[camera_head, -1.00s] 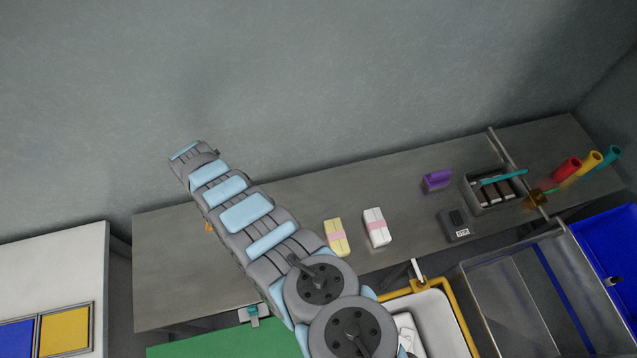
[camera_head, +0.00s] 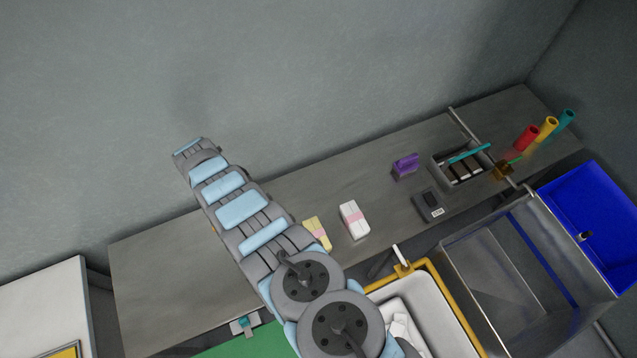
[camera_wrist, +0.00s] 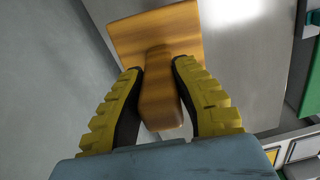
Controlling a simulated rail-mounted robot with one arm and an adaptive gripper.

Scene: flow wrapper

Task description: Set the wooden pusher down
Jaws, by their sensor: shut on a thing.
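The wooden pusher (camera_wrist: 160,35) shows in the wrist view as a wide orange-brown block with a handle. My gripper (camera_wrist: 158,85) has its two yellow ridged fingers on either side of the handle and is shut on it. The pusher's flat plate lies beyond the fingertips, over or against the grey steel table (camera_wrist: 240,55); I cannot tell whether it touches. In the head view my arm hides the gripper, and the pusher is barely visible if at all.
The grey table (camera_head: 165,275) also holds a yellow pack (camera_head: 317,233), a white pack (camera_head: 354,219), a purple block (camera_head: 405,165), a dark labelled device (camera_head: 429,205) and a slotted tray (camera_head: 461,163). A yellow-rimmed bin (camera_head: 446,296) stands in front. The table's left end looks clear.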

